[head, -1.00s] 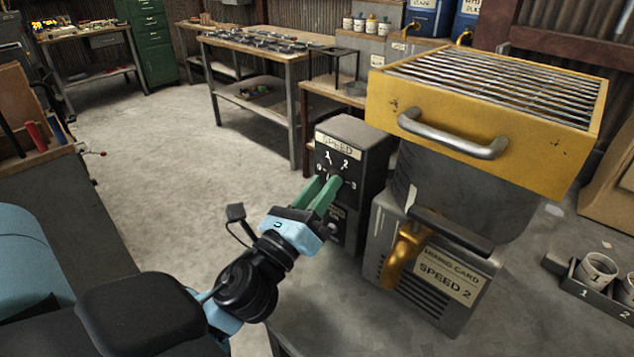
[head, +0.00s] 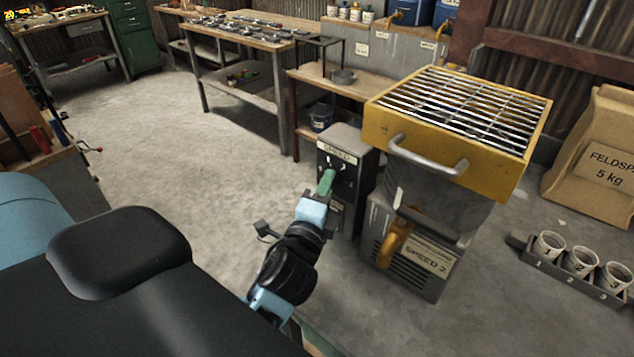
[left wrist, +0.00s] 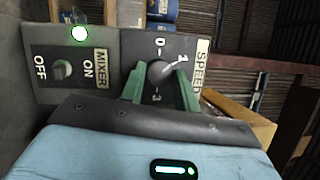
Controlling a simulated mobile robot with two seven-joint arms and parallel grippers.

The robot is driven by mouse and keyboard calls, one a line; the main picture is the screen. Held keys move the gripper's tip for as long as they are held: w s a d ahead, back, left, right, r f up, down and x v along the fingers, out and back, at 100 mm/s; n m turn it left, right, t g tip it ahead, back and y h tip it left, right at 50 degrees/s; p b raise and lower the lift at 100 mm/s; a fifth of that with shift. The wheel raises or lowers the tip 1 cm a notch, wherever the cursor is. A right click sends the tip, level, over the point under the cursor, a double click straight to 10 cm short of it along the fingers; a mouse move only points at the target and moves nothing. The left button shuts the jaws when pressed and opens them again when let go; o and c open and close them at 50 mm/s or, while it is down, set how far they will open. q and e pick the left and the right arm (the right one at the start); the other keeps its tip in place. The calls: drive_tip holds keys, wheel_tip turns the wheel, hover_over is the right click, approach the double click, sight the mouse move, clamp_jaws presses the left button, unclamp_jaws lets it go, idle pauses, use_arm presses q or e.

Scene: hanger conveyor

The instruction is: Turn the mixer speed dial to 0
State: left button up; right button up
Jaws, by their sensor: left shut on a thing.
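The dark speed control box (head: 362,158) stands left of the mixer (head: 425,215), its "SPEED" label at the top. My left gripper (head: 327,182) reaches its front face from below. In the left wrist view, the green fingers (left wrist: 160,84) are shut on the round dark speed dial (left wrist: 158,72), one on each side. Its white pointer line appears to aim toward the 1. The marks 0, 1 and 3 show; the 2 seems hidden behind a finger. A card on the mixer base (head: 428,257) reads "SPEED 2". My right gripper is not in view.
The mixer on/off switch (left wrist: 62,70) sits beside the dial, with a lit green lamp (left wrist: 80,33). A yellow grated hopper (head: 455,130) with a handle tops the mixer. Numbered cups (head: 580,262) and a feldspar bag (head: 598,160) are at the right.

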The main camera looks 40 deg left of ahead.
use_arm(q)
drive_tip(key=shift+r+n+g+h+p, duration=0.15)
drive_tip(key=shift+n+g+p, duration=0.3)
drive_tip(key=shift+n, duration=0.8)
drive_tip(key=shift+r+n+g+h+p, duration=0.1)
drive_tip(key=shift+n+g+h+p, duration=0.25)
drive_tip(key=shift+n, duration=0.85)
drive_tip(key=shift+r+n+g+h+p, duration=0.1)
drive_tip(key=shift+n+g+p, duration=0.45)
drive_tip(key=shift+n, duration=0.7)
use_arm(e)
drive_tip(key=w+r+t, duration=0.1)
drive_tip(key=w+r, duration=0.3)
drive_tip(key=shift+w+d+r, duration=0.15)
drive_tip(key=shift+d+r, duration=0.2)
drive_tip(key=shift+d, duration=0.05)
use_arm(q)
drive_tip(key=o, duration=1)
drive_tip(key=shift+b+v, duration=0.35)
drive_tip(key=shift+v, duration=3.55)
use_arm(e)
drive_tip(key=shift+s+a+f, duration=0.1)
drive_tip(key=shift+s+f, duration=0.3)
